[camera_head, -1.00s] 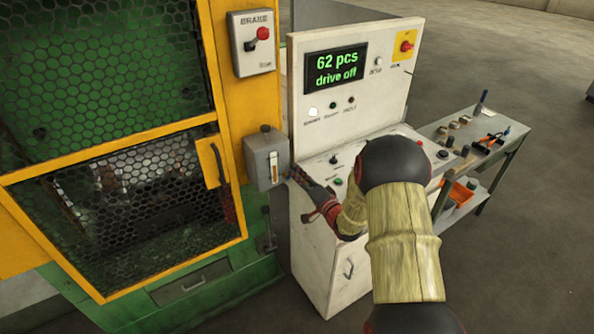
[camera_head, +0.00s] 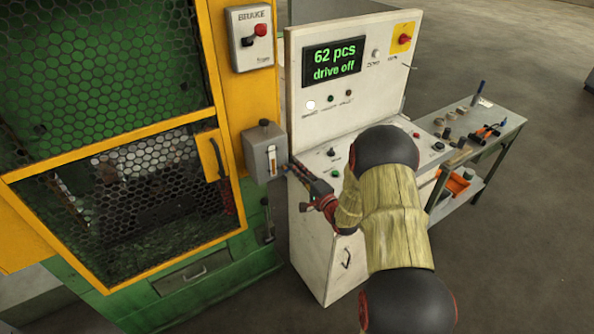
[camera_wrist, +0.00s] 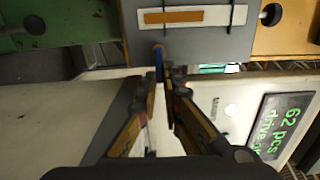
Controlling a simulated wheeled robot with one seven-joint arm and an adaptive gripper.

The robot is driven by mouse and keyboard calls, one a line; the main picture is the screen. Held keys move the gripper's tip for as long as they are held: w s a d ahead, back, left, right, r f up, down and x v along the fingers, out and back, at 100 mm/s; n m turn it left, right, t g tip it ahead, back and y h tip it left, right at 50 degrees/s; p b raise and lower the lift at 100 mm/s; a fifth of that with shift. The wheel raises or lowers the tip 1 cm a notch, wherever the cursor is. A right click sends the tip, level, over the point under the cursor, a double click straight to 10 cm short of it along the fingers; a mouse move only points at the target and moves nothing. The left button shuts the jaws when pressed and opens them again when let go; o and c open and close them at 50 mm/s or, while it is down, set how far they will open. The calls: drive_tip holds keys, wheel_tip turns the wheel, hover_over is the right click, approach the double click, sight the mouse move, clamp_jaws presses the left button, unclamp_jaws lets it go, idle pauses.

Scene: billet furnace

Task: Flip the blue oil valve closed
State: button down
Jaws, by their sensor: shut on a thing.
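The grey oil box (camera_head: 263,152) with an upright sight glass is mounted on the yellow machine post. In the wrist view the box (camera_wrist: 200,42) fills the top middle, with its orange-filled glass lying across the picture. The small blue valve handle (camera_wrist: 159,62) sticks out from the box's edge. My gripper (camera_wrist: 167,76) is shut on the handle, its fingertips close to the box. Much of the handle is hidden between the fingers. In the head view my gripper (camera_head: 292,167) reaches the box's right side, and the handle cannot be made out.
A white control cabinet (camera_head: 322,255) stands close to the right of the box; its display (camera_head: 332,61) reads "62 pcs drive off". A brake box (camera_head: 249,38) is above. A mesh door (camera_head: 140,200) is left. A tool cart (camera_head: 487,150) stands right.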

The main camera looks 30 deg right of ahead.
drive_tip(key=shift+f, duration=0.1)
drive_tip(key=c, duration=2)
unclamp_jaws()
drive_tip(key=shift+o, duration=0.2)
drive_tip(key=s, duration=1.2)
drive_tip(key=shift+d, duration=0.25)
